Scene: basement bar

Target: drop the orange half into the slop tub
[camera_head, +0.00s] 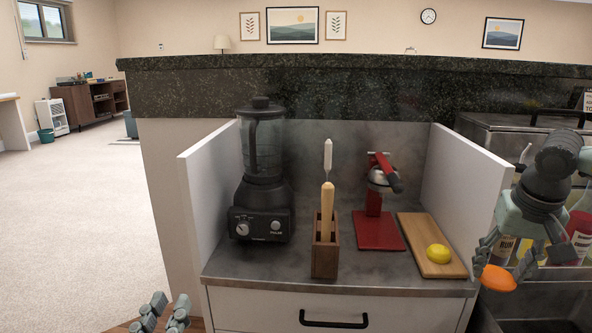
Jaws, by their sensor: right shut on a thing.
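The orange half (497,279) is at the right of the head view, beside the cutting board and above the steel well. My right gripper (502,264) points down and is shut on it, with the orange skin showing below the fingertips. My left gripper (168,306) is at the bottom left edge, empty, with its fingers apart. I cannot make out a slop tub in this view.
A cutting board (420,246) with a lemon (438,254), a red citrus press (377,229), a wooden tool holder (325,258) and a blender (262,185) stand on the counter. White side panels bound it. Bottles (580,232) stand at the right behind my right arm.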

